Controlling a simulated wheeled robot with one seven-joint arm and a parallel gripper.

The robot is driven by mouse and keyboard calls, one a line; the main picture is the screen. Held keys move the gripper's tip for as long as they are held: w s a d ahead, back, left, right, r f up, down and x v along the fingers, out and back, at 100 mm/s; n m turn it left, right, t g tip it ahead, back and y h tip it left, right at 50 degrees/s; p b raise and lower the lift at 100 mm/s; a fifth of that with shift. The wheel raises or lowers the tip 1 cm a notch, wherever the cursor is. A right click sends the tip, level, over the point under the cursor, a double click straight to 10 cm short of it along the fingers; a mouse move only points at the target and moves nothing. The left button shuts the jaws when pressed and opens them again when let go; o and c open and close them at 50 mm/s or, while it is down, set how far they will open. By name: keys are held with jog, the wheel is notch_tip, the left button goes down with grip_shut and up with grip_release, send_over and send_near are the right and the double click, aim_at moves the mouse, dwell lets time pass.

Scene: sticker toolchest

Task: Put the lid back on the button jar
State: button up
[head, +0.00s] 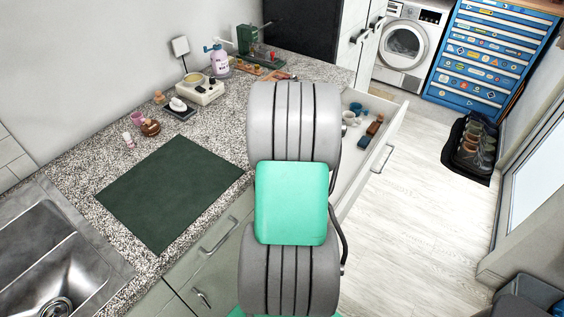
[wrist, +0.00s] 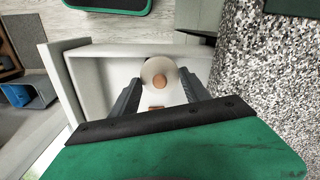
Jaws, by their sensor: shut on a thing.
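In the wrist view my gripper (wrist: 160,82) is shut on a pale round piece (wrist: 149,67) with a brown knob-like centre, which looks like the lid. The two dark fingers stand on either side of it. It is over the open white drawer (wrist: 103,78); its height above the drawer floor is hard to tell. A small brown thing shows below it between the fingers. In the head view my arm hides the gripper and the lid. I cannot pick out the button jar for certain in either view.
The open drawer (head: 395,135) holds a white mug (head: 349,117), a blue cup (head: 356,107) and brown pieces (head: 374,127).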

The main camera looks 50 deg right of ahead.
jog(key=shift+s+d+f+m, duration=0.3)
jog(key=shift+d+f+m, duration=0.15)
jog(key=shift+d, duration=0.2)
jog(key=shift+a+f+b, duration=0.1)
jog(key=shift+f+b, duration=0.55)
notch_tip(320, 180, down, 5)
jog(key=b, duration=0.3)
jog(key=shift+r, duration=0.1)
dwell(1.2)
jog(key=o, duration=1.8)
jog(key=shift+o, duration=0.2)
